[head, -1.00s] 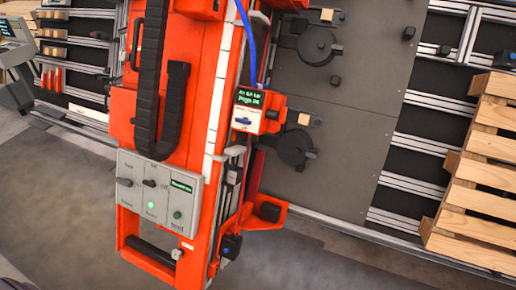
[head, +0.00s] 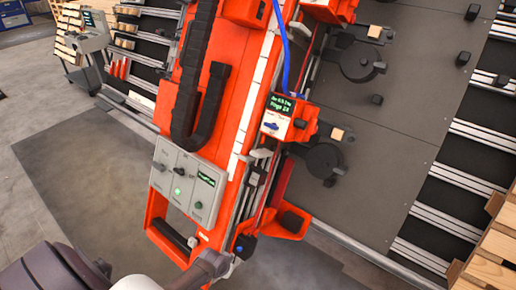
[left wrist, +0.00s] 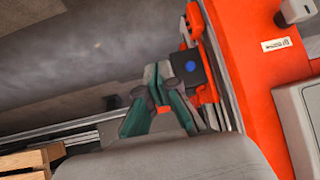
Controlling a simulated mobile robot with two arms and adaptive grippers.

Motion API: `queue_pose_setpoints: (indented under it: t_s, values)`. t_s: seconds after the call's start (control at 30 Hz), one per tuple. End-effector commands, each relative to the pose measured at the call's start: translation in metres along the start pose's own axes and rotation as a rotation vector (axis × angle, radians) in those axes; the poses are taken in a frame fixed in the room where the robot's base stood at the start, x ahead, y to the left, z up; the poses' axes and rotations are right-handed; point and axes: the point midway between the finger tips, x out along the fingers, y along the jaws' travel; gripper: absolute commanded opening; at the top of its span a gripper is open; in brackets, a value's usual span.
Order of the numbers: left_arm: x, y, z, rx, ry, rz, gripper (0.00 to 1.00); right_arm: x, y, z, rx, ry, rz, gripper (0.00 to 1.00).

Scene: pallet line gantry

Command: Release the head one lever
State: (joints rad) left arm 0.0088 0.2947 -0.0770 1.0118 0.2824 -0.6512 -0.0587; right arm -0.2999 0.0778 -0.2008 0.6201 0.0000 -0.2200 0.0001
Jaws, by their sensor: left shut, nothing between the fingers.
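My left gripper (left wrist: 158,72) is shut and empty in the left wrist view. Its tips are close to a black block with a blue round face (left wrist: 190,66) low on the orange gantry column; I cannot tell whether they touch. In the head view this block (head: 244,245) is at the column's lower end, and my left arm reaches in from the bottom left towards it. Higher up, a small orange head box (head: 287,115) has a green display and a blue switch. A grey lever-like part (head: 261,153) is just below it. No label marks the head one lever. My right gripper is not in view.
The orange column (head: 225,120) carries a grey control panel (head: 187,185) and a black cable chain (head: 200,85). A grey backing panel (head: 400,120) with dark round clamps is at the right. Wooden pallets (head: 490,255) stand at lower right. Open floor is at left.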

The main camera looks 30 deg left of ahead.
Motion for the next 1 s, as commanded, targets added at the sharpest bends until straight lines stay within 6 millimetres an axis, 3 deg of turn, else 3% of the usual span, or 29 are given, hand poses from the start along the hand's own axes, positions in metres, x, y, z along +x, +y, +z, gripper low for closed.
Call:
queue_pose_setpoints:
  t_s: [0.03, 0.2, 0.3, 0.43, 0.6, 0.7, 0.8, 1.0]
  values:
    - [-0.016, -0.016, -0.046, -0.014, 0.049, -0.003, 0.0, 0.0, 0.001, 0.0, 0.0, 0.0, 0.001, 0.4]
    - [-0.089, -0.054, -0.174, -0.052, 0.175, 0.023, 0.0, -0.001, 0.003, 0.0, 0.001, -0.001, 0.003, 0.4]
    - [-0.146, -0.072, -0.24, -0.053, 0.256, 0.047, 0.0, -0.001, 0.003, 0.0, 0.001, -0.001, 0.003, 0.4]
    - [-0.225, -0.088, -0.305, -0.034, 0.349, 0.079, 0.0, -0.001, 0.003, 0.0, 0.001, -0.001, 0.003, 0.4]
    - [-0.307, -0.098, -0.35, 0.008, 0.433, 0.107, 0.0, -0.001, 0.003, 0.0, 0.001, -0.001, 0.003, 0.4]
    - [-0.335, -0.1, -0.361, 0.027, 0.458, 0.115, 0.0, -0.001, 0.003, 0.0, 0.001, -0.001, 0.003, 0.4]
    - [-0.347, -0.1, -0.365, 0.037, 0.468, 0.119, 0.0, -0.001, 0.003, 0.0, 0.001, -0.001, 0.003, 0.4]
    - [-0.35, -0.1, -0.365, 0.039, 0.47, 0.12, 0.0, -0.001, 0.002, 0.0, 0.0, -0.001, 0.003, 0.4]
